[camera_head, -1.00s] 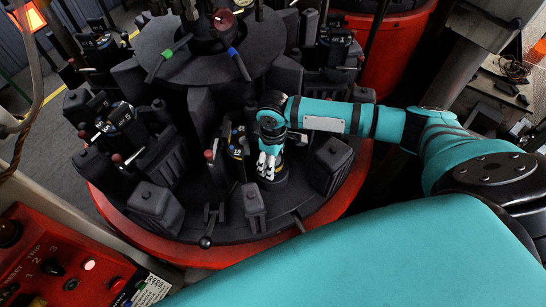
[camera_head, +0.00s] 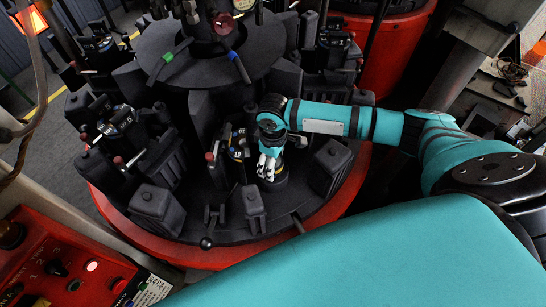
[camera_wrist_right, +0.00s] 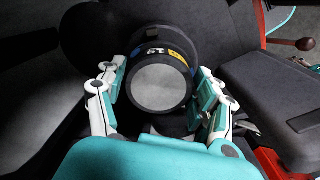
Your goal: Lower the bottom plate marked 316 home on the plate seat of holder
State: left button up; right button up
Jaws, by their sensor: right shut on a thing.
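My right gripper (camera_head: 267,166) reaches down from the right onto the lower front of the rotary machine. In the right wrist view the gripper (camera_wrist_right: 160,94) has its two fingers on opposite sides of a round plate (camera_wrist_right: 160,87) with a plain light grey face and a dark rim. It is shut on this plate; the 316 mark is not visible. Behind the plate is a dark ring with yellow and blue patches and a number (camera_wrist_right: 155,51), part of the holder, which also shows in the head view (camera_head: 238,147). The seat is hidden. My left gripper is not in view.
Dark blocks (camera_head: 330,166) and (camera_head: 254,207) stand close around the gripper on the dark turntable with a red rim (camera_head: 180,250). A ball-ended lever (camera_head: 206,242) is at the front. In the wrist view a red-knobbed lever (camera_wrist_right: 304,44) is at right.

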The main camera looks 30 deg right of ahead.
jog(key=shift+f, duration=0.7)
dwell(0.6)
jog(key=shift+s+f+b, duration=0.3)
jog(key=shift+f+b, duration=0.05)
jog(key=shift+f, duration=0.05)
jog(key=o, duration=1.5)
jog(key=shift+w+a+f, duration=0.1)
jog(key=shift+w, duration=0.1)
jog(key=shift+r, duration=0.35)
notch_tip(320, 180, up, 7)
jog(key=shift+w, duration=0.1)
